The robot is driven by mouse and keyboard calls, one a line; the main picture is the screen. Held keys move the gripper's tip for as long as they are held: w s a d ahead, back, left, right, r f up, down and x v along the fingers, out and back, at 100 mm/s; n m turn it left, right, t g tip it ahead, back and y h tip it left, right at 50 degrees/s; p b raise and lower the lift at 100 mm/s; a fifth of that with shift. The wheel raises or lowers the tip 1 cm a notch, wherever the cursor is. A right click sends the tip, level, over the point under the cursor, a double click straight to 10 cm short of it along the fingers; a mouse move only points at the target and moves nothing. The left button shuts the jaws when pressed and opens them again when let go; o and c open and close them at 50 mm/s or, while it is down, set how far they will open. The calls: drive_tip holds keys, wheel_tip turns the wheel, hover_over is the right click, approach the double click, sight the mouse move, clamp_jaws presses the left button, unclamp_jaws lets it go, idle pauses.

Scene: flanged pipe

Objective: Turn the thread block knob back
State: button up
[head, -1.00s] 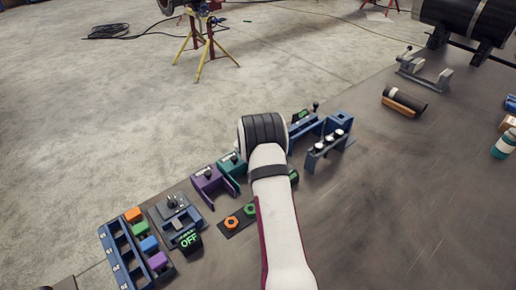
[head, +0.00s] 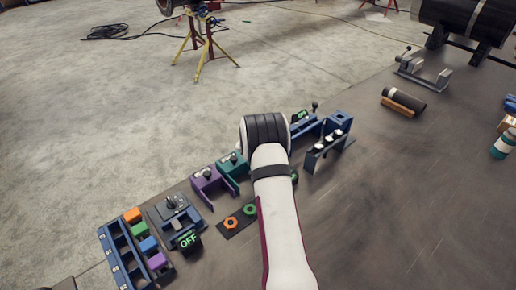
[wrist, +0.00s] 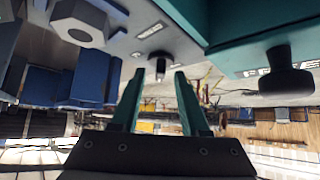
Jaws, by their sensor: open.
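In the wrist view my gripper (wrist: 156,80) is open, with its two teal fingers apart. A dark knob (wrist: 159,60) with a narrow lower end shows beyond and between the fingertips, under a grey labelled surface; I cannot tell whether the fingers touch it. A teal block (wrist: 230,30) with a black knob (wrist: 287,75) is at the right, clear of the fingers. In the head view the teal block (head: 233,168) and a purple block (head: 210,184) stand left of my arm. The labels are too small to read, so I cannot tell which is the thread block. My fingers are hidden there.
Blue parts with a grey hex nut (wrist: 88,22) lie left of my fingers in the wrist view. In the head view a rack of coloured blocks (head: 118,262), an OFF display (head: 187,240) and orange and green nuts are at left. The bench (head: 400,200) right of my arm is mostly clear.

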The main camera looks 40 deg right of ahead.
drive_tip(key=v, duration=1.6)
drive_tip(key=shift+w, duration=0.1)
